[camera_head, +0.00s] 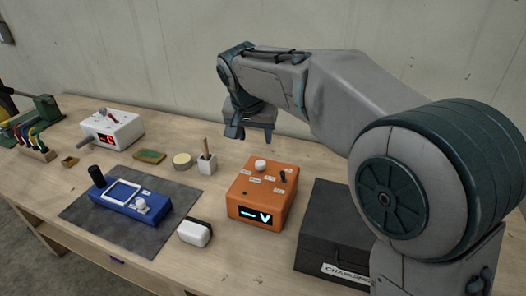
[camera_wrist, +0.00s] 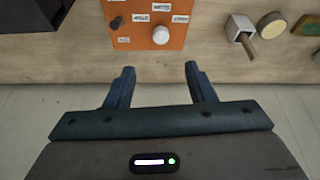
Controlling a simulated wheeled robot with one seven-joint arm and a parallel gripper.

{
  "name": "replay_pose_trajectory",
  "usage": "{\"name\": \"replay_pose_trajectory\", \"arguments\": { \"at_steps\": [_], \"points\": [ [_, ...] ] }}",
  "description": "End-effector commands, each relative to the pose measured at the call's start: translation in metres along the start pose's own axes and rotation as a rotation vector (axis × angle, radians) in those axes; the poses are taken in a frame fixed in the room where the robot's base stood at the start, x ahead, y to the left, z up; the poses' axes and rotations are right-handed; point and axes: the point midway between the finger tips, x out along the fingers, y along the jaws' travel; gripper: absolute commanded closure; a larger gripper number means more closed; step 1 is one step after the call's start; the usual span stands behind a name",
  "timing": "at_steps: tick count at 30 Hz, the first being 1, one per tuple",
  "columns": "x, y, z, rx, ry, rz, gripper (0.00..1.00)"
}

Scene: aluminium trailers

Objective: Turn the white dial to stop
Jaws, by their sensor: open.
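An orange box (camera_head: 258,190) stands on the bench with a lit display on its front. A round white dial (camera_head: 260,165) sits on its top, with small white labels around it, too small to read surely. The dial (camera_wrist: 160,35) also shows in the wrist view, beyond the fingertips. A black knob (camera_head: 283,175) is on the same top. A blue device (camera_head: 120,197) to the left carries another white knob (camera_head: 141,204). My gripper (camera_head: 252,135) is open and empty, behind and above the orange box; its fingers (camera_wrist: 158,70) are apart and touch nothing.
A black case (camera_head: 335,225) stands right of the orange box. A white block with a black end (camera_head: 195,232) lies front left. A white holder (camera_head: 207,165) with a stick and a round tin (camera_head: 182,160) are further left. The wall (camera_head: 150,50) is close behind.

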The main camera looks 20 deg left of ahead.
Motion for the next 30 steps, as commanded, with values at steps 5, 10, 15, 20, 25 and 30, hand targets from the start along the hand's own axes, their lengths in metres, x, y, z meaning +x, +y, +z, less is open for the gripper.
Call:
{"name": "replay_pose_trajectory", "arguments": {
  "at_steps": [5, 10, 15, 20, 25, 30],
  "points": [
    [0.018, -0.002, 0.0, 0.0, -0.001, 0.002, 0.5],
    [0.052, -0.001, -0.001, 0.0, -0.002, 0.003, 0.5],
    [0.089, 0.0, -0.001, 0.002, -0.002, 0.003, 0.5],
    [0.116, 0.0, -0.001, 0.002, -0.002, 0.003, 0.5],
    [0.133, 0.0, -0.002, 0.002, 0.0, 0.002, 0.5],
    [0.137, 0.0, -0.002, 0.003, 0.002, 0.001, 0.5]
  ]
}}
